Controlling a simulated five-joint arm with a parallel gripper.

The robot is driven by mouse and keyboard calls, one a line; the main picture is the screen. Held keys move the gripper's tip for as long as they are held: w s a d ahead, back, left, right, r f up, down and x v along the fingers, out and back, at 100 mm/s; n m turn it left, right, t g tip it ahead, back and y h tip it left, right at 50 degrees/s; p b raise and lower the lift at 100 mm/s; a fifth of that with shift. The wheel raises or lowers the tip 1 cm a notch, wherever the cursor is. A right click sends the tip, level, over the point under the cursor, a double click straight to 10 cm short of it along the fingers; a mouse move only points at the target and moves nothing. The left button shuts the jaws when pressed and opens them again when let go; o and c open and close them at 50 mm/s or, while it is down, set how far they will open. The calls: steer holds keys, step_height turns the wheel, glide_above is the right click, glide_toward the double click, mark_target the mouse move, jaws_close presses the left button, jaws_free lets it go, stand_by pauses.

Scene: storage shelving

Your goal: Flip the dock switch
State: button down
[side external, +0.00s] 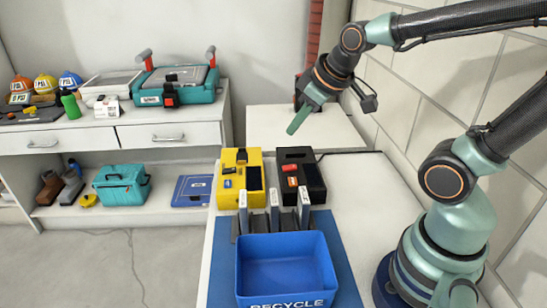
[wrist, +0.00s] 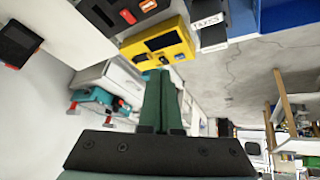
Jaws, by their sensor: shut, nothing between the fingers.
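My gripper (side external: 299,122) is shut and empty, its green fingers pointing down and left in the side view, above the white surface behind the boxes. Its closed fingers (wrist: 158,76) also show in the wrist view. A yellow box (side external: 228,192) and a black box (side external: 312,197) stand side by side on the table. The gripper is apart from both. The wrist view also shows the yellow box (wrist: 183,37) and part of the black box (wrist: 98,16). I cannot tell which part is the dock switch.
A dark rack with upright silver pieces (side external: 274,205) stands in front of the boxes. A blue recycle bin (side external: 285,262) is nearest the camera. A cabinet (side external: 165,137) with a teal toolbox (side external: 180,92) stands at left. The white table right of the boxes is clear.

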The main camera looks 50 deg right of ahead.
mark_target(289, 165)
steer(key=w+d+f+n+t+h, duration=0.1)
steer(key=w+d+f+n, duration=0.5)
steer(key=w+d+f, duration=0.1)
steer(key=shift+w+d+f+t+h, duration=0.4)
steer(key=shift+w+d, duration=0.3)
steer(key=shift+d, duration=0.35)
steer(key=shift+s+d+f, duration=0.15)
steer(key=shift+f, duration=1.3)
steer(key=shift+s+d+f, duration=0.1)
steer(key=shift+f, duration=1.35)
steer(key=shift+s+d+f, duration=0.15)
steer(key=shift+f, duration=1.3)
steer(key=shift+f, duration=0.4)
steer(key=shift+s+d+f, duration=0.1)
steer(key=shift+f, duration=0.4)
steer(key=shift+r, duration=0.15)
steer(key=shift+s+r, duration=0.15)
steer(key=shift+r, duration=0.2)
